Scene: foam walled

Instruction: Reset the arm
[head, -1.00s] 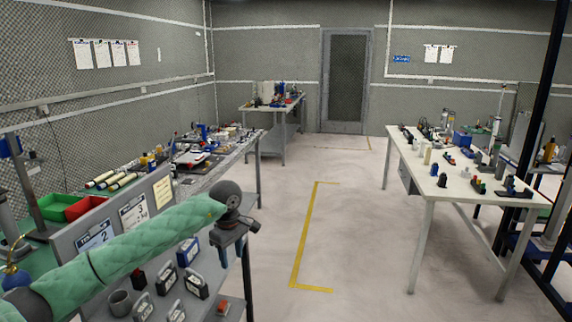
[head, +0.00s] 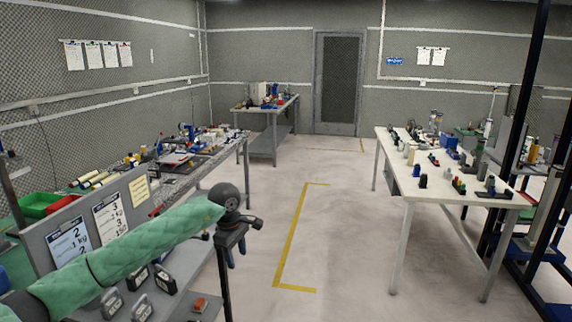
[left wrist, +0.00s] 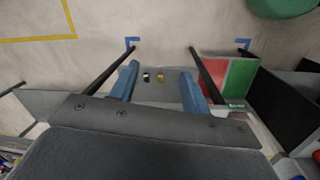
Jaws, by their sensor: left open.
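My left arm, in a green quilted sleeve (head: 130,248), reaches in from the lower left of the head view. Its gripper (head: 230,256) points down beside the end of the left bench, over or near the aisle. In the left wrist view its two blue fingers stand apart, with nothing held between them (left wrist: 160,76). Small dark and yellow items show in the gap, on a surface farther off. My right arm and gripper are not in view.
A grey sign panel (head: 130,188) and the left bench with scales and weights are close to my left arm. A white table (head: 403,183) with several small items stands at right. A dark post (head: 522,110) rises there. The middle floor (head: 330,240) is clear.

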